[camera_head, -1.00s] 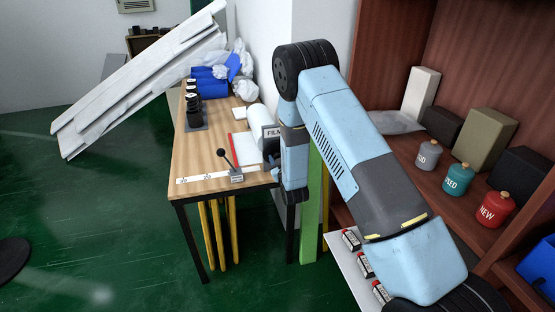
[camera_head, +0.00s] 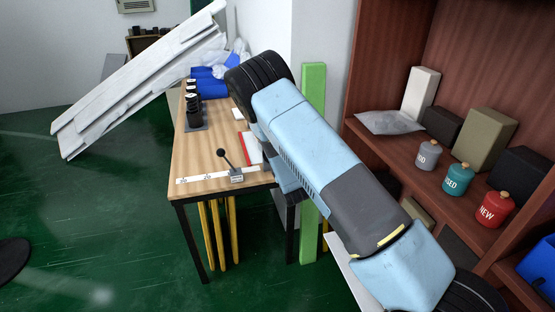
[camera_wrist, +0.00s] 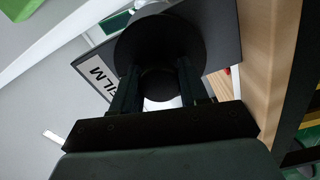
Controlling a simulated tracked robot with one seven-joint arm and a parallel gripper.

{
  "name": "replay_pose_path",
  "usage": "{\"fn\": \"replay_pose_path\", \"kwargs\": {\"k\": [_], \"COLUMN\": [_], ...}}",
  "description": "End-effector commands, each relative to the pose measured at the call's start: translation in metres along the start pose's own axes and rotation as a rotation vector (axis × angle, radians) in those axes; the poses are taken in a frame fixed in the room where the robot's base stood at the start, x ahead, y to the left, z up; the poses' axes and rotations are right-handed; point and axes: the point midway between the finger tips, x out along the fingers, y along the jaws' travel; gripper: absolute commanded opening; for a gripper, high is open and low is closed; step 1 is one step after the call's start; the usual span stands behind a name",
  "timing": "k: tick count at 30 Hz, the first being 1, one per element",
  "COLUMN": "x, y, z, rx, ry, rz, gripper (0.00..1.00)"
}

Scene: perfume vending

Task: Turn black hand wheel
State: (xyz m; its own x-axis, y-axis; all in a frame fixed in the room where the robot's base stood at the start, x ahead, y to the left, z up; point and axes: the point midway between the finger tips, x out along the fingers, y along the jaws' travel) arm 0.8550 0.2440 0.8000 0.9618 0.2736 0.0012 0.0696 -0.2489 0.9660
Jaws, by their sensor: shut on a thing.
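The black hand wheel (camera_wrist: 160,40) shows in the wrist view as a dark round disc in front of a dark plate with a white FILM label (camera_wrist: 95,78). My gripper (camera_wrist: 158,88) has its two fingers on either side of a small dark round part at the wheel's middle and is shut on it. The exact contact is dark and hard to make out. In the head view my arm hides the wheel, the gripper and the FILM plate.
A wooden table (camera_head: 205,150) carries a small lever (camera_head: 228,165), a white strip and dark bottles (camera_head: 193,112). A green post (camera_head: 313,150) stands beside my arm. A shelf (camera_head: 400,150) at the right holds boxes and grey, teal and red canisters (camera_head: 493,210).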

Motion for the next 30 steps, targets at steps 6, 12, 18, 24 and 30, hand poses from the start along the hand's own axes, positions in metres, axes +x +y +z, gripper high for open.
{"fn": "replay_pose_path", "kwargs": {"k": [6,12,18,24,30], "x": [-0.0012,-0.0012,-0.0012,-0.0013,-0.0014], "y": [-0.0053,-0.0055,-0.0056,-0.0056,-0.0058], "z": [-0.0048,-0.0046,-0.004,-0.0032,-0.0029], "rx": [-0.147,-0.235,-0.278,-0.289,-0.288], "ry": [0.009,0.008,0.007,0.006,0.006], "rz": [-0.009,-0.009,-0.009,-0.01,-0.01], "gripper": [0.14,0.14,0.14,0.14,0.14]}}
